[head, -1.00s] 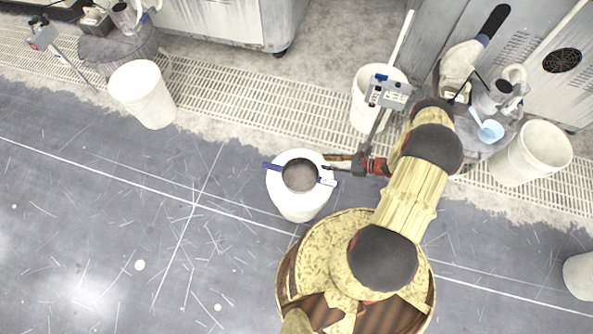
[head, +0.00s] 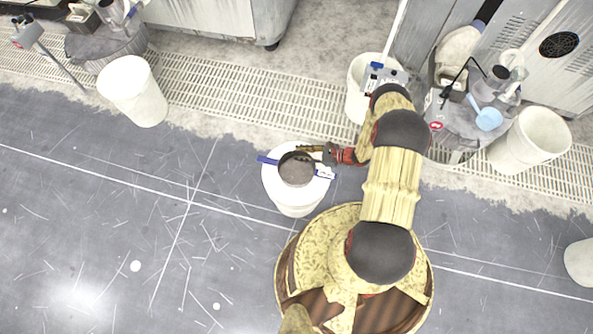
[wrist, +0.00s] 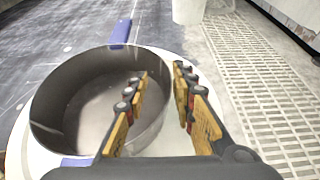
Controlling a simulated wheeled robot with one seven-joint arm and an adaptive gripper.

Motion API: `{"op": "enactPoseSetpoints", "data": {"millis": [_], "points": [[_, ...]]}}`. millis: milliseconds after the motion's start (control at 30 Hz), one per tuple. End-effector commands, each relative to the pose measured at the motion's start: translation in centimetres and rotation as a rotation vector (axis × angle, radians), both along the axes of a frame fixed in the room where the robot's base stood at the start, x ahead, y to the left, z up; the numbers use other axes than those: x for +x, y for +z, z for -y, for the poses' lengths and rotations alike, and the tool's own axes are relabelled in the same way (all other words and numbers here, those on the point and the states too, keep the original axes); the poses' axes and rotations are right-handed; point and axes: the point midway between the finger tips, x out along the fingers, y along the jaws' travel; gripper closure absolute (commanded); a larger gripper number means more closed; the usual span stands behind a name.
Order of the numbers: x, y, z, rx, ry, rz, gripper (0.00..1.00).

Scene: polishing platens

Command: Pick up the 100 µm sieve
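The sieve (head: 297,172) is a round, dark-walled pan with a grey-brown floor. It sits over the mouth of a white bucket (head: 292,205); I cannot read a mesh size on it. My gripper (head: 312,150) is at the sieve's upper right rim. In the wrist view, the sieve (wrist: 60,110) fills the left half. The fingers of my gripper (wrist: 160,100) are apart, one over the inside of the pan and the other outside, with the wall between them. I see a gap, so the rim does not look clamped.
Blue strips (head: 267,160) stick out from under the sieve on two sides. White buckets stand at upper left (head: 135,92), behind my arm (head: 360,100) and at right (head: 530,140). A cluttered round stand (head: 465,125) is at right. The floor at left is clear.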

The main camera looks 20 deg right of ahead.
Motion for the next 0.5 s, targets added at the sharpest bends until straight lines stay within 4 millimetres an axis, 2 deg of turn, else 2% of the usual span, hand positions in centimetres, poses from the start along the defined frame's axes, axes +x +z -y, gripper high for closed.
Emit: {"op": "enactPoseSetpoints", "data": {"millis": [300, 500], "points": [[0.27, -0.12, -0.34, 0.000, 0.000, 0.000, 0.75], [0.26, -0.13, -0.35, 0.000, 0.000, 0.000, 0.86]]}}
